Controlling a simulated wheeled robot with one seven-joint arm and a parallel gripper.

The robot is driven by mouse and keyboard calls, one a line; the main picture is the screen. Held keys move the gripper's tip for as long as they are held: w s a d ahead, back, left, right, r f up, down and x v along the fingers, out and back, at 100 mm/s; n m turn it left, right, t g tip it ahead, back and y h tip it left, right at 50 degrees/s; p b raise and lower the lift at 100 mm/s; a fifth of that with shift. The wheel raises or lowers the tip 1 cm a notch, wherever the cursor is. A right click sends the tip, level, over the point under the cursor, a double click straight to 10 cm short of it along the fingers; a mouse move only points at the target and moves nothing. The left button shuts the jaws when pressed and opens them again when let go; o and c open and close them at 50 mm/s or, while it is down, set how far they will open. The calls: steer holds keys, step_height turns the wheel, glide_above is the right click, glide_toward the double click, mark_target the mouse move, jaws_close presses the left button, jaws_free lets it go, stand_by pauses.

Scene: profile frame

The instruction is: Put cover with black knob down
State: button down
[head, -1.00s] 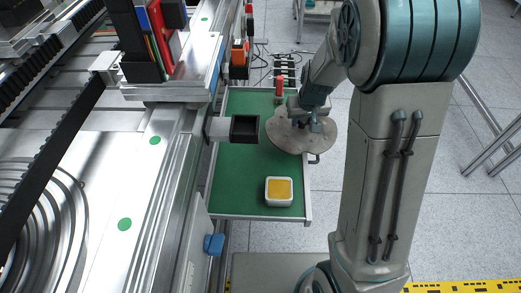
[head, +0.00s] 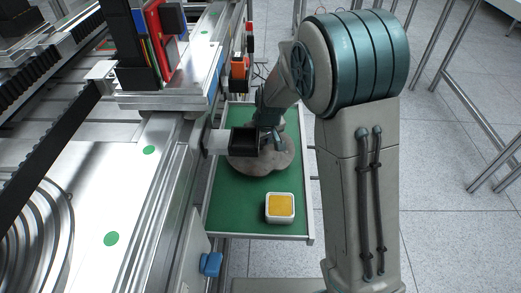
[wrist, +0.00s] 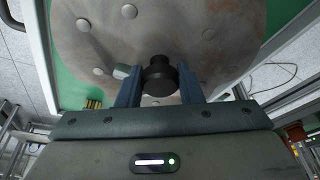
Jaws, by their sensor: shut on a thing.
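The cover (head: 260,166) is a round grey metal disc with rivets. In the head view it is over the green tray, partly hidden by a black open box and my arm. Its black knob (wrist: 159,76) shows in the wrist view between the two blue-grey fingers. My gripper (wrist: 158,88) is shut on the knob, and the cover (wrist: 110,45) fills much of the wrist view. My gripper (head: 268,138) is partly hidden in the head view. I cannot tell whether the cover touches the tray.
The green tray (head: 230,205) has a raised metal rim. A white box with a yellow top (head: 280,207) stands near its front. The black open box (head: 244,141) juts from the machine on the left. Bare green surface shows at the front left.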

mark_target(261, 145)
steer(key=shift+f+b, duration=0.35)
steer(key=shift+f, duration=1.3)
steer(key=shift+f, duration=0.15)
steer(key=c, duration=1)
jaws_free()
